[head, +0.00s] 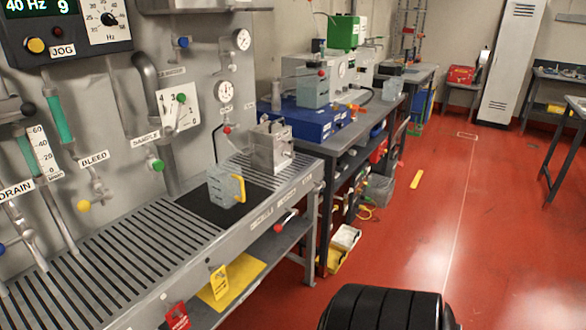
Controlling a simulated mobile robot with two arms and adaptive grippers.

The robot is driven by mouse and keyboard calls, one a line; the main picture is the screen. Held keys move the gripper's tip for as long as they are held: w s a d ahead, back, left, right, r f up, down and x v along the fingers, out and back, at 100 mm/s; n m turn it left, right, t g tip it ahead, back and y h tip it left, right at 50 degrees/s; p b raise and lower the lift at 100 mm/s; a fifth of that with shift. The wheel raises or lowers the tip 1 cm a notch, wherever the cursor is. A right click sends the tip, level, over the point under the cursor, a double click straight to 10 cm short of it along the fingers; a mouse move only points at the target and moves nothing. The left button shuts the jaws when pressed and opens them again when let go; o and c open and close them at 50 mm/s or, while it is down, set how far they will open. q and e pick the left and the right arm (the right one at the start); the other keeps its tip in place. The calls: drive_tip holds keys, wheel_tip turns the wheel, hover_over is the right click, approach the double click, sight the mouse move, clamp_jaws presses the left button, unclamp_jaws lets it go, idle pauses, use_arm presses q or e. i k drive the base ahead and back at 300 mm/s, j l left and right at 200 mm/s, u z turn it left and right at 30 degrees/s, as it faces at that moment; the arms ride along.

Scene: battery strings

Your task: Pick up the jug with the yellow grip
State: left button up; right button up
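The jug with the yellow grip (221,189) is a small grey, boxy vessel. Its yellow grip is on its right side, facing the aisle. It stands upright on a black mat (203,204) on the slatted grey bench (110,262), near the bench's far end. Neither of my grippers shows in the head view.
A grey metal box (272,147) stands just behind the jug. The panel with gauges, valves and pipes rises along the bench's left side. A second bench beyond carries a blue case (305,121). The red floor (455,235) to the right is largely open.

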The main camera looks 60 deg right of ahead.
sight(225, 182)
drive_tip(key=z, duration=1.6)
